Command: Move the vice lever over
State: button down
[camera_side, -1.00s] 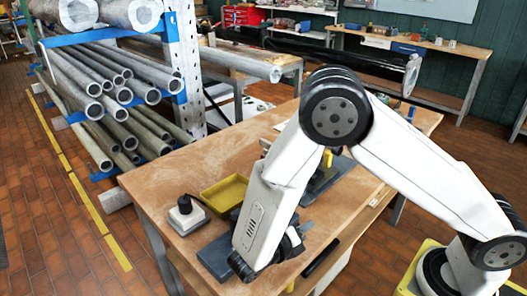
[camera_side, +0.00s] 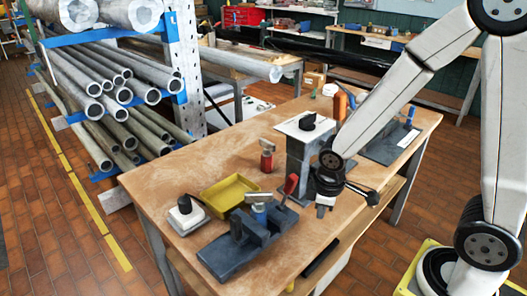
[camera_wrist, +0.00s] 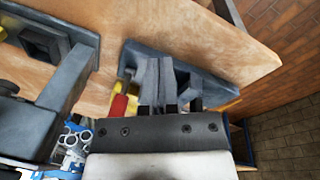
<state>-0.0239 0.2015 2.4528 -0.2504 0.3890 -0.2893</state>
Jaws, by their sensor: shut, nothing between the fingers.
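The vice (camera_side: 228,254) is a dark grey block on a flat base at the near part of the bench in the side view. A red-handled lever (camera_side: 291,184) stands up at its right end, tilted slightly. My gripper (camera_side: 321,210) is to the right of the lever, apart from it, pointing down and empty. In the wrist view my gripper (camera_wrist: 165,85) is shut, its fingers over a dark grey base (camera_wrist: 205,85). A red handle (camera_wrist: 120,106) shows just left of the fingers; I cannot tell its exact gap from them.
A grey post with a white top plate (camera_side: 290,125) stands behind my gripper. A yellow tray (camera_side: 229,192), a small red bottle-like object (camera_side: 267,157) and a white block with a black knob (camera_side: 186,212) stand left. An orange-handled fixture (camera_side: 340,105) is further back.

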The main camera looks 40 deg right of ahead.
aim_at(287, 194)
jog(key=w+d+f+n+t+y, duration=0.1)
jog(key=w+d+n+t+y, duration=0.1)
jog(key=d+n+t, duration=0.1)
jog(key=w+d+f+n+t+y, duration=0.2)
jog(key=w+d+n+t, duration=0.1)
jog(key=n, duration=0.3)
jog(key=w+d+f+n+t+y, duration=0.2)
jog(key=d+n+t, duration=0.1)
jog(key=d+n, duration=0.2)
jog(key=shift+w+f, duration=0.2)
jog(key=shift+w, duration=0.15)
jog(key=s+n+y, duration=0.1)
jog(key=n, duration=0.1)
jog(key=s+n+t+y, duration=0.1)
jog(key=s+n+y, duration=0.1)
jog(key=s+n+t+y, duration=0.1)
jog(key=s+y, duration=0.1)
jog(key=shift+a+f+n, duration=0.2)
jog(key=shift+a+n, duration=0.1)
jog(key=shift+n, duration=0.1)
jog(key=s+r+n+t+y, duration=0.1)
jog(key=s+n+y, duration=0.2)
jog(key=s+y, duration=0.1)
jog(key=shift+s+r+n+t+y, duration=0.3)
jog(key=shift+s+t, duration=0.1)
jog(key=shift+s, duration=0.5)
jog(key=shift+w, duration=0.1)
